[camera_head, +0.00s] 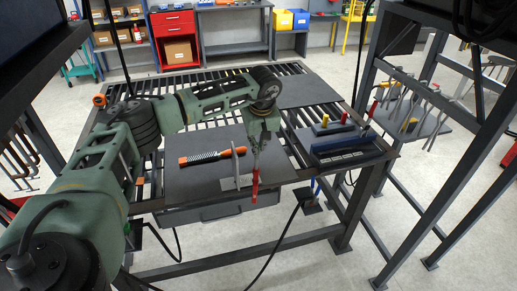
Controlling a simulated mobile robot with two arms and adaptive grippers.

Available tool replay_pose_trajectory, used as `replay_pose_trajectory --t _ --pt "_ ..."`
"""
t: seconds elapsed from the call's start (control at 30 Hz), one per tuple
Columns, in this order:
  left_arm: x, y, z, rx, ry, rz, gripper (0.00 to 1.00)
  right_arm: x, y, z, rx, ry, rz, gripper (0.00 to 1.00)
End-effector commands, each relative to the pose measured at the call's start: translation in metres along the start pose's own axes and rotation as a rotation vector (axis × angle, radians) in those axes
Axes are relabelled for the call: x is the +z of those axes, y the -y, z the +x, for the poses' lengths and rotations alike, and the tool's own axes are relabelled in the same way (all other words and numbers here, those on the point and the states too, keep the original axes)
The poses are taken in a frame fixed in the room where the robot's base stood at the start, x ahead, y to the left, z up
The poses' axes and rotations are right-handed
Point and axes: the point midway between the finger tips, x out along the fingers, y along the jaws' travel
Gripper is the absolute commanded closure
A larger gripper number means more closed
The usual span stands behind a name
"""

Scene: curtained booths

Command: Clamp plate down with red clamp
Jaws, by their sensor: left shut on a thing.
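My left gripper (257,147) reaches over the slatted work table from the left and is shut on the red clamp, whose red handle (255,183) hangs below the fingers near the table's front edge. Most of the clamp's upper part is hidden by the gripper. A small light grey plate (232,184) lies on a dark grey sheet (197,190), just left of the red handle. A grey upright piece (236,163) stands at the plate. I cannot tell whether the clamp touches the plate. My right gripper is not in view.
A dark blue rack (340,143) with coloured handles stands at the table's right. Another dark sheet (305,91) lies at the back. Frame posts (448,180) stand on the right. A drawer (222,208) hangs under the front edge.

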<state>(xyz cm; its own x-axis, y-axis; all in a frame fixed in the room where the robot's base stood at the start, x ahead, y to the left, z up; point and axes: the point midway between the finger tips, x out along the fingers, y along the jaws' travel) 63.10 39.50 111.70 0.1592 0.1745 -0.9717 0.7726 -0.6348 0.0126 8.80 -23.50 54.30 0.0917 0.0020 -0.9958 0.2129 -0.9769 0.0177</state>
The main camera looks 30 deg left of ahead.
Motion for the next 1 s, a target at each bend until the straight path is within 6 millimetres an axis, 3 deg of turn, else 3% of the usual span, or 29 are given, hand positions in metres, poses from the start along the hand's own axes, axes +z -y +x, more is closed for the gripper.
replay_pose_trajectory --t 0.3,0.57,0.6,0.83,1.0 --pt "0.0041 -0.0040 0.0003 0.005 0.005 0.347 1.00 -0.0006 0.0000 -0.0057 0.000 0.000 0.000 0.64" --pt "0.0050 -0.0045 0.0008 0.006 0.006 0.371 1.00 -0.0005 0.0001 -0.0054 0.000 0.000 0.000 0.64" --pt "0.0051 -0.0046 0.0008 0.006 0.006 0.371 0.89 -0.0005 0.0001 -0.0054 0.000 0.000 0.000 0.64" --pt "0.0037 -0.0037 0.0005 0.005 0.004 0.367 0.68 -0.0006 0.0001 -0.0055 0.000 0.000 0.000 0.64" --pt "0.0024 -0.0029 0.0001 0.004 0.002 0.365 0.68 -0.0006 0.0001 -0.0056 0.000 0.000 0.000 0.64"
